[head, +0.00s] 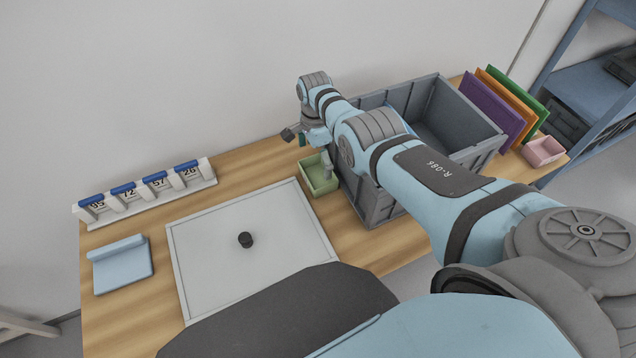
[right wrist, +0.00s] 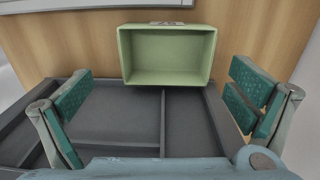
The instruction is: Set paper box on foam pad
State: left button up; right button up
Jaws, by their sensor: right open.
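A small open green box (head: 318,178), which I take for the paper box, stands on the wooden table beside the grey crate. In the right wrist view the green box (right wrist: 167,55) is upright and empty, with a small label on its far rim. My right gripper (head: 309,152) is open above it. In the wrist view its teal-padded fingers (right wrist: 162,80) stand apart, left and right of the box, with gaps. A large pale framed board (head: 210,265) and a light blue pad (head: 122,267) lie on the table; I cannot tell which is the foam pad. My left gripper is not in view.
A dark knob (head: 245,239) sits on the pale board. A numbered rack (head: 148,193) with blue-topped clips stands at the back left. The grey crate (head: 372,205) stands close right of the green box. Upright coloured panels (head: 490,108) and a pink box (head: 545,151) are farther right.

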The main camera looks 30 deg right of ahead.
aim_at(316, 180)
jog(key=shift+f, duration=0.9)
jog(key=f+b, duration=0.1)
jog(key=f, duration=0.1)
jog(key=f+b, duration=0.1)
jog(key=b, duration=0.1)
jog(key=f+b, duration=0.2)
jog(key=shift+w+f, duration=0.3)
jog(key=shift+w, duration=0.1)
jog(key=shift+s+r, duration=0.1)
jog(key=shift+r, duration=0.2)
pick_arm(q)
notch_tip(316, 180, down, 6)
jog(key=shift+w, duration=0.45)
pick_arm(e)
jog(key=c, duration=0.6)
